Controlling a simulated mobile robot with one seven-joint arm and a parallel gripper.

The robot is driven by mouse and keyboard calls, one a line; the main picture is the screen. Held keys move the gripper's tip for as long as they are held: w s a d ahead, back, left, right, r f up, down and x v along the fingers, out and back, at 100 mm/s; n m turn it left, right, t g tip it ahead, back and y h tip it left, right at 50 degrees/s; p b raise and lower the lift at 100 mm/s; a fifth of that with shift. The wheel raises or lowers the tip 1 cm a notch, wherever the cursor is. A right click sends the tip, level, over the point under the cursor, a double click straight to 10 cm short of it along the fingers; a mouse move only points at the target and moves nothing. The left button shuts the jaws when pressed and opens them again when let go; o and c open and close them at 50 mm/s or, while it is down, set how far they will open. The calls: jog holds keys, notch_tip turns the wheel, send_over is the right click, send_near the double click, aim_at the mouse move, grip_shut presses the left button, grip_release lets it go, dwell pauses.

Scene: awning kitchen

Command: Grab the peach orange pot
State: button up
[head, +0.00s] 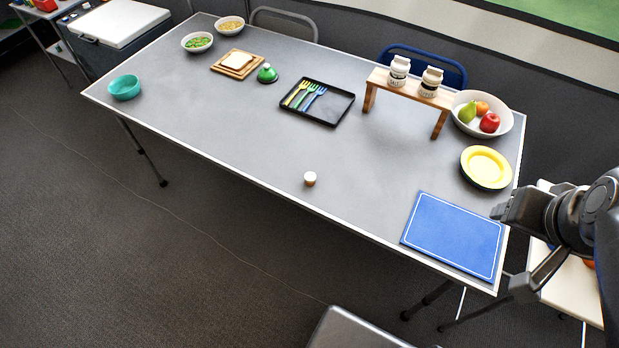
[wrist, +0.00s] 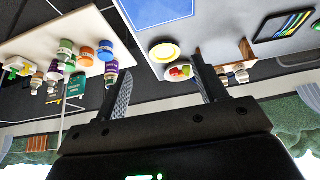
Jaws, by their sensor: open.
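A small pot (head: 310,179) with a pale top and an orange-brown lower part stands upright near the front edge of the grey table, left of the blue board. My gripper (head: 500,210) is at the right, above the table's right end, far from that pot. In the wrist view my gripper (wrist: 163,82) is open, with nothing between its two fingers. Small pots with orange parts (wrist: 86,56) also show there among several containers on a white table.
The blue board (head: 453,236), yellow plate (head: 486,168) and fruit bowl (head: 507,126) fill the right end of the table. A wooden stand (head: 408,91) with two jars and a black tray (head: 334,112) stand farther back. The table around the small pot is clear.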

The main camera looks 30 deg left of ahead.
jog(key=shift+c, duration=0.3)
jog(key=shift+c, duration=0.6)
